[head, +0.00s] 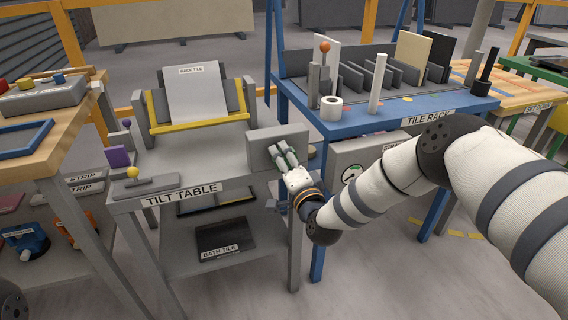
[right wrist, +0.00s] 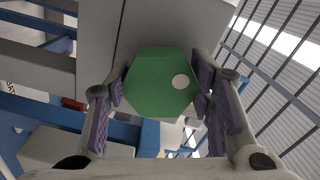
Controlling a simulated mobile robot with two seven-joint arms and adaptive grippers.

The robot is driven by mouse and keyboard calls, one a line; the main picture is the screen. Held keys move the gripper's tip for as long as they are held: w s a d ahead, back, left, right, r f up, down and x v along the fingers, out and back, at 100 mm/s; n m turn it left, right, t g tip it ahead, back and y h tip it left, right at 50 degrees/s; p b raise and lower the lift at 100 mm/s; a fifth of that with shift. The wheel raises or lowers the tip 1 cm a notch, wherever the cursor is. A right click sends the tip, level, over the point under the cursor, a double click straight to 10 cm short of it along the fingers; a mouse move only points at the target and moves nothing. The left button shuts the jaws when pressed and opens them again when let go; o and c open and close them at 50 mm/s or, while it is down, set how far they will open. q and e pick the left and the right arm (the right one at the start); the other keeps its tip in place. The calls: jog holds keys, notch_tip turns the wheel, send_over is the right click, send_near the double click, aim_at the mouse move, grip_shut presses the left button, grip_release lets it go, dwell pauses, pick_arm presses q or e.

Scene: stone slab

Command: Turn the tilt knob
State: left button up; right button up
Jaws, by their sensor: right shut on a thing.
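The tilt knob (right wrist: 155,85) is a green, many-sided knob with a white dot right of its middle, seen face-on in the right wrist view. My right gripper (head: 284,156) is shut on it, with one finger pad on each side. In the head view the gripper is at the grey box (head: 262,142) on the right side of the tilt table (head: 215,137), and its fingers mostly hide the knob. My left gripper is not in view.
A blue tile rack (head: 375,115) with upright slabs stands just right of my gripper. A wooden bench (head: 75,115) with a button box is at the left. A dark bath tile (head: 225,236) lies on the shelf below. Open floor shows at the lower right.

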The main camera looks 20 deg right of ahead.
jog(key=m+b, duration=0.2)
jog(key=m, duration=0.3)
jog(key=shift+f+m, duration=0.1)
jog(key=shift+m, duration=0.2)
jog(key=m+b, duration=0.2)
jog(key=m, duration=0.2)
jog(key=shift+d+m, duration=0.1)
jog(key=shift+m, duration=0.2)
jog(key=m+b, duration=0.4)
jog(key=m, duration=0.1)
jog(key=shift+b, duration=0.4)
pick_arm(q)
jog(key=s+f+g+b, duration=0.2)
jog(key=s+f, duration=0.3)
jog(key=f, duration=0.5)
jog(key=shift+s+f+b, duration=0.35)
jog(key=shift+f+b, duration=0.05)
jog(key=shift+b, duration=0.35)
pick_arm(e)
jog(key=shift+d+r+m, duration=0.1)
jog(key=shift+r+m, duration=0.05)
jog(key=shift+m, duration=0.95)
jog(key=shift+r+m, duration=0.1)
jog(key=shift+m, duration=1)
jog(key=shift+r, duration=0.1)
jog(key=o, duration=1.2)
jog(key=shift+c, duration=0.2)
jog(key=s, duration=1.2)
jog(key=shift+d, duration=0.2)
